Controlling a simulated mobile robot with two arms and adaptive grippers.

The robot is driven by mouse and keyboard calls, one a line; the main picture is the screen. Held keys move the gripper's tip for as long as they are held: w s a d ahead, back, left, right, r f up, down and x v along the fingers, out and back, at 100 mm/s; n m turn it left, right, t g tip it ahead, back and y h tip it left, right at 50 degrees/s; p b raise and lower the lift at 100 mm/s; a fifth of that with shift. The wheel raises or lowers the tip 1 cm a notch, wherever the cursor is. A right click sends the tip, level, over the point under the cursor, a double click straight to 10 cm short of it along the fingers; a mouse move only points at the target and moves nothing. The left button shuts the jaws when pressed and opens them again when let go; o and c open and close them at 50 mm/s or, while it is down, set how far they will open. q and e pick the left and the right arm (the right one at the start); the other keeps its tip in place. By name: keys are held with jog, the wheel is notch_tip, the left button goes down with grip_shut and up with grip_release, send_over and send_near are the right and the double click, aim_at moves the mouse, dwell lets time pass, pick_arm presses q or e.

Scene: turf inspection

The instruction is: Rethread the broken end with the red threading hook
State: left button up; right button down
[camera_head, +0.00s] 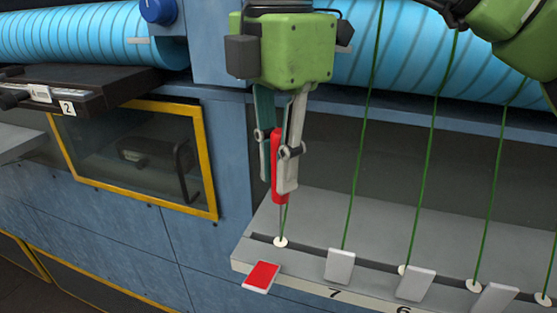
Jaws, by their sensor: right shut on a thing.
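My right gripper (279,165) is shut on the red threading hook (276,185), with its handle upright between the fingers. The hook's thin shaft points down to the leftmost white eyelet (281,242) in the ledge. Its tip is at or just above the eyelet; I cannot tell if it is inside. A short piece of green thread (285,216) shows beside the shaft at this eyelet; whether the hook has caught it is too small to tell. A red tab (262,276) lies in front of this eyelet. My left gripper is not in view.
Taut green threads (357,165) run up from the other eyelets to the right, close to my gripper. Grey tabs (340,265) line the ledge (310,225). A blue striped roll (85,35), a black shelf marked 2 (110,85) and a yellow-framed window (210,160) are left.

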aim_at(278, 132)
jog(key=shift+r+p, duration=1.4)
jog(key=shift+r, duration=0.6)
